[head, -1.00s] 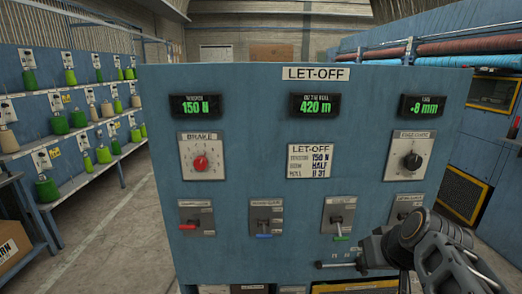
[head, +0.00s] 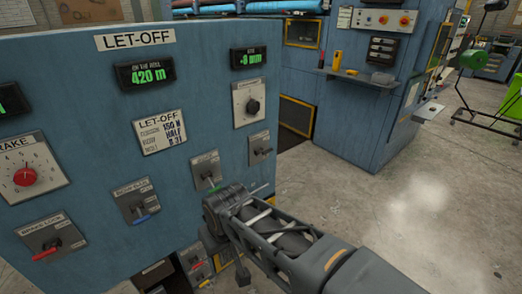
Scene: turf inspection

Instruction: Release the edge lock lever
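The blue LET-OFF panel (head: 90,75) fills the left of the head view. Along its lower part is a row of levers on grey plates: one with a red handle (head: 45,252), one with a blue handle (head: 145,218), one with a green tip (head: 213,188), and a dark one (head: 262,152) at the right end. The lever labels are too small to read surely, so I cannot tell which is the edge lock. My gripper (head: 228,205) is in front of the panel, just below the green-tipped lever. Its fingers are not clear, and contact with any lever cannot be told.
A red brake knob (head: 25,176) and a black dial (head: 252,106) sit above the levers. Readouts show 420 m (head: 147,75) and -8 mm. A blue machine with a small shelf (head: 362,76) stands behind. The concrete floor at right is open.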

